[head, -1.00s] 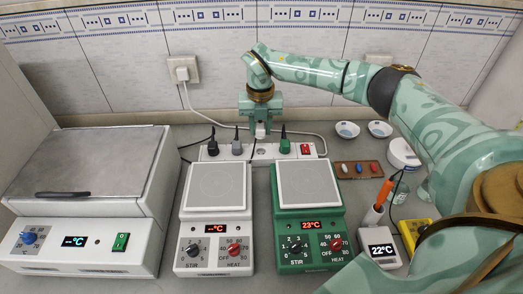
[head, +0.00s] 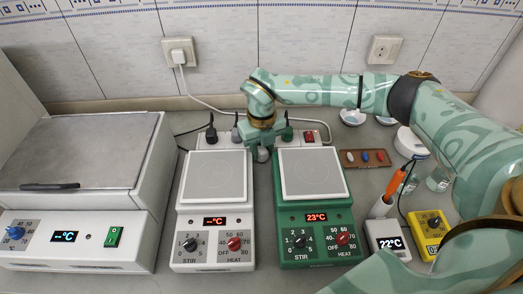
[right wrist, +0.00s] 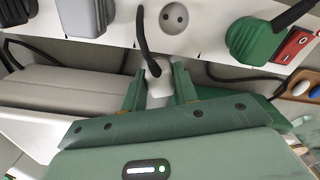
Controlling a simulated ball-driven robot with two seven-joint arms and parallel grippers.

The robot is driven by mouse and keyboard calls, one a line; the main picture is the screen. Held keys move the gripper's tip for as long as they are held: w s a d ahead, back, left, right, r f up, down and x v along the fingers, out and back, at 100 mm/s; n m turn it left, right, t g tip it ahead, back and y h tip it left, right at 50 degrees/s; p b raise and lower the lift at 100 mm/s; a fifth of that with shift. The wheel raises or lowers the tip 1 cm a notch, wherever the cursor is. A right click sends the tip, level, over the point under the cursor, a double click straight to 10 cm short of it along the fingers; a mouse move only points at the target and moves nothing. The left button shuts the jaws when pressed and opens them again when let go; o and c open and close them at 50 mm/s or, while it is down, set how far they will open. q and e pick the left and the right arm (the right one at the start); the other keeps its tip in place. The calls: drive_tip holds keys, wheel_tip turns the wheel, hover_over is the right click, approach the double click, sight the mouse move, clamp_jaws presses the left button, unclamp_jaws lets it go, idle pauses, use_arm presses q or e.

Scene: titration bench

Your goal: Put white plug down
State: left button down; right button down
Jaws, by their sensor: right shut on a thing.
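My right gripper (head: 262,148) is shut on the white plug (right wrist: 158,90), which sits between its two green fingers in the right wrist view. A dark cord rises from the plug towards the power strip (right wrist: 205,22). The plug is in front of the strip, over the gap between the white and green hotplates, and out of its sockets. I cannot tell whether it touches the bench. In the head view the arm hides much of the plug and part of the strip. An empty round socket (right wrist: 174,17) shows in the strip. My left gripper is not in view.
The white hotplate (head: 215,178) and green hotplate (head: 312,174) stand close on either side. Black, grey and green plugs (right wrist: 258,38) remain in the strip, beside a red switch (head: 309,136). A brown tray (head: 349,160) with small coloured pieces lies to the right.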

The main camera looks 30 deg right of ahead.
sight(262, 149)
drive_tip(key=shift+f, duration=0.2)
drive_tip(key=shift+f, duration=0.6)
drive_tip(key=c, duration=1.4)
unclamp_jaws()
drive_tip(key=shift+o, duration=0.2)
wheel_tip(262, 149, up, 13)
drive_tip(key=p, duration=0.2)
drive_tip(key=shift+r+p, duration=0.15)
drive_tip(key=shift+p, duration=0.25)
